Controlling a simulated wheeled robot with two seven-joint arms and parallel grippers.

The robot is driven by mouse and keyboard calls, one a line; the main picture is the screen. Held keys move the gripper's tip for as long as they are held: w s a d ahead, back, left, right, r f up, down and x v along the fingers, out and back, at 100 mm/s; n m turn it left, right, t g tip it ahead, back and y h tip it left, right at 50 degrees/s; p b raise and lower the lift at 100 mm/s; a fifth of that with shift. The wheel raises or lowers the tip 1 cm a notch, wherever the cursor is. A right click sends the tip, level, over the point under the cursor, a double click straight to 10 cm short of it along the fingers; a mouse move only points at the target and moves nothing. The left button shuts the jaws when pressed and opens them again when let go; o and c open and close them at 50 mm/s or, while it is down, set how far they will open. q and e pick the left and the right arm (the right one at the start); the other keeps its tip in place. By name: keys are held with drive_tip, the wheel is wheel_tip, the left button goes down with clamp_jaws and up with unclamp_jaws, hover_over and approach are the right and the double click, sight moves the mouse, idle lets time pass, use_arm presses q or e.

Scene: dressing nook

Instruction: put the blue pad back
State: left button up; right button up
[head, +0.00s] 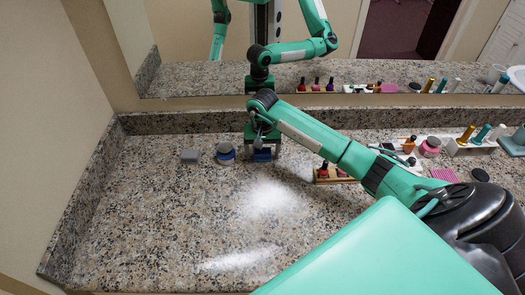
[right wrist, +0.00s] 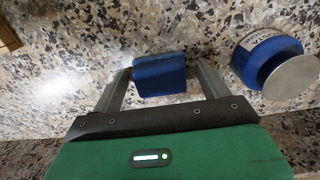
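The blue pad (head: 262,155) is a small dark blue block at the back of the counter, below my right gripper (head: 263,140). In the right wrist view the blue pad (right wrist: 159,76) lies between the two fingertips of the right gripper (right wrist: 163,72). The left finger is close against its side, and a narrow gap shows at the right finger. The fingers look open around it. I cannot tell whether the pad touches the counter. My left gripper is not in view.
A blue jar with a grey lid (head: 225,153) stands just left of the pad; it also shows in the right wrist view (right wrist: 265,58). A grey block (head: 190,156) is further left. A wooden bottle rack (head: 335,178) and several cosmetics stand right. The front-left counter (head: 150,230) is clear.

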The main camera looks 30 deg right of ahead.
sight(263, 151)
drive_tip(key=shift+r, duration=0.25)
drive_tip(key=shift+d+r, duration=0.1)
drive_tip(key=shift+r, duration=0.8)
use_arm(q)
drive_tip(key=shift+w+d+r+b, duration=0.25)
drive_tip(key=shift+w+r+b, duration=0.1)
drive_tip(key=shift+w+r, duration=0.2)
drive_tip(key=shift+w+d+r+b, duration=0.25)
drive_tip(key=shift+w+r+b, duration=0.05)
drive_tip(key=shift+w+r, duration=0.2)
use_arm(e)
wheel_tip(263, 151, up, 10)
